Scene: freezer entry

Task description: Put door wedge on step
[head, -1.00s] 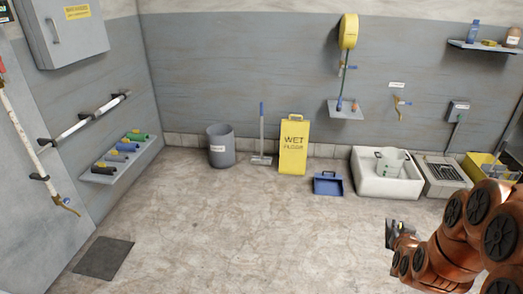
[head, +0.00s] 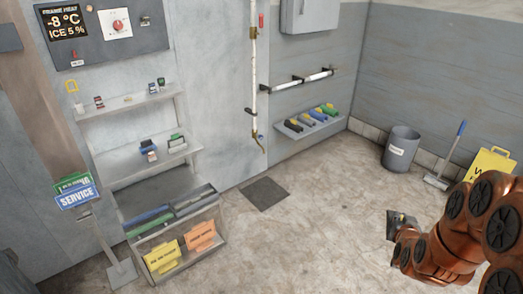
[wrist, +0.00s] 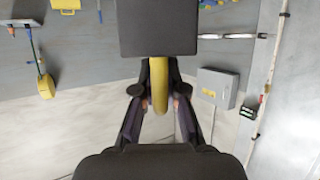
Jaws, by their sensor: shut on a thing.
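My gripper (head: 403,222) is at the lower right in the head view, held up in front of the floor. In the wrist view my gripper (wrist: 159,98) is shut on a long yellow piece (wrist: 160,74), which looks like the door wedge. In the head view the wedge cannot be made out in the jaws. A tiered grey stand (head: 147,94) with small items on its shelves is at the left, away from my gripper. I cannot tell which part is the step.
Yellow and orange signs (head: 163,257) stand at the stand's base. A blue service sign (head: 77,198) is on a post at far left. A dark mat (head: 264,193) lies on the floor. A grey bin (head: 401,149) stands by the back wall. The middle floor is clear.

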